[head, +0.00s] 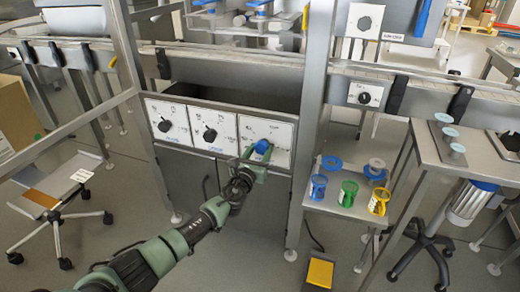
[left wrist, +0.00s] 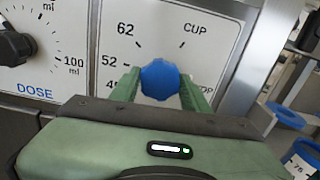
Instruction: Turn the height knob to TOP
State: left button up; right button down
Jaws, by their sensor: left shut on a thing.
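The height knob is a blue faceted knob (head: 262,146) on the right-hand white dial panel of the grey machine. It also shows in the left wrist view (left wrist: 160,78), between my two green fingers. My left gripper (head: 256,155) is shut on this knob. Around it the dial panel (left wrist: 205,22) reads 62, 52 and CUP, with a partly covered label ending in "OP" at the lower right, beside my right finger. Which mark the knob points to cannot be told. My right gripper is not in view.
A black DOSE knob (left wrist: 14,46) is on the panel left of the dial. A further black knob (head: 164,125) sits farther left. A yellow pedal (head: 320,272) lies on the floor.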

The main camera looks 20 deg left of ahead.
pick_arm(q)
jog(key=shift+f+m+p, duration=0.1)
jog(key=shift+m+p, duration=0.3)
jog(key=shift+m, duration=0.9)
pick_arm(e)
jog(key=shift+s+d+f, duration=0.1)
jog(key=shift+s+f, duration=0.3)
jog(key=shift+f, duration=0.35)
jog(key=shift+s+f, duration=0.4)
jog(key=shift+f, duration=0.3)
pick_arm(q)
jog(key=o, duration=1.4)
jog(key=shift+c, duration=0.2)
jog(key=shift+s, duration=0.25)
jog(key=s+p, duration=0.2)
jog(key=s, duration=0.5)
jog(key=shift+s+a+p, duration=0.15)
jog(key=shift+s+p, duration=0.05)
jog(key=shift+p, duration=0.1)
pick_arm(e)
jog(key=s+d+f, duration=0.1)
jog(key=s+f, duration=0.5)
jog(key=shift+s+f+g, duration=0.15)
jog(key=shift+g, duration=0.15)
